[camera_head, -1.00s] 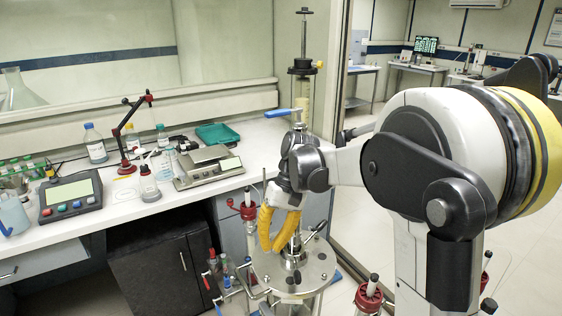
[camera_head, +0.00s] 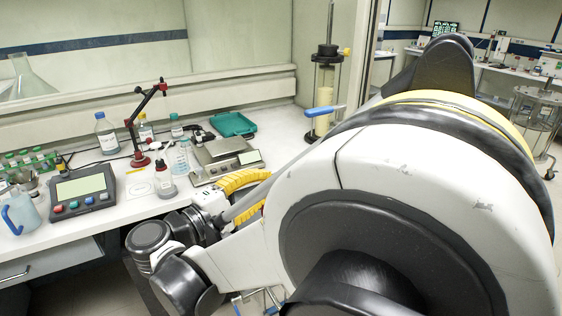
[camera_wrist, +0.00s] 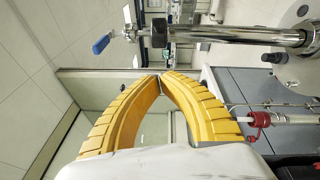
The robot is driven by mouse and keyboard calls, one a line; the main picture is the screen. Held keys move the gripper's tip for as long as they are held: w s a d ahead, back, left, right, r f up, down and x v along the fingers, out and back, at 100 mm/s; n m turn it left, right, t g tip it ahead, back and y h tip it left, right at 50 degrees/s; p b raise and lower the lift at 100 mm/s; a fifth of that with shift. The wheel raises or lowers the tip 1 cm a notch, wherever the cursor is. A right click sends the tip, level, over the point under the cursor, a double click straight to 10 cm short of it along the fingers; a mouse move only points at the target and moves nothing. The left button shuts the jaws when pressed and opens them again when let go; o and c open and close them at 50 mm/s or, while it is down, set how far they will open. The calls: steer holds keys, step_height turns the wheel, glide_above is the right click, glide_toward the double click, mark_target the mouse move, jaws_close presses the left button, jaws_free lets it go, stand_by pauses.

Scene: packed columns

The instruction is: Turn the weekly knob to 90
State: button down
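No knob marked weekly can be made out. A grey device (camera_head: 82,190) with a pale screen and several small coloured knobs stands on the left of the bench; its labels are too small to read. A column apparatus (camera_head: 327,78) with a blue handle (camera_head: 322,111) stands behind my arm, its lower part hidden. The blue handle also shows in the wrist view (camera_wrist: 101,43), beside a steel rod. My gripper's yellow fingers are partly hidden by my arm in the head view. In the wrist view my gripper (camera_wrist: 160,77) has its fingertips together with nothing between them.
The bench holds a red stand (camera_head: 140,140), several bottles, a balance (camera_head: 220,160), a green tray (camera_head: 233,124) and a blue-handled jug (camera_head: 20,212). A window wall runs behind. A red-capped fitting (camera_wrist: 260,119) shows below the steel rod in the wrist view.

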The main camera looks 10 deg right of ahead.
steer(key=w+d+r+b, duration=0.1)
steer(key=w+d+b, duration=0.1)
steer(key=d, duration=0.8)
steer(key=shift+w+d, duration=0.25)
steer(key=shift+d, duration=0.1)
steer(key=shift+r, duration=0.1)
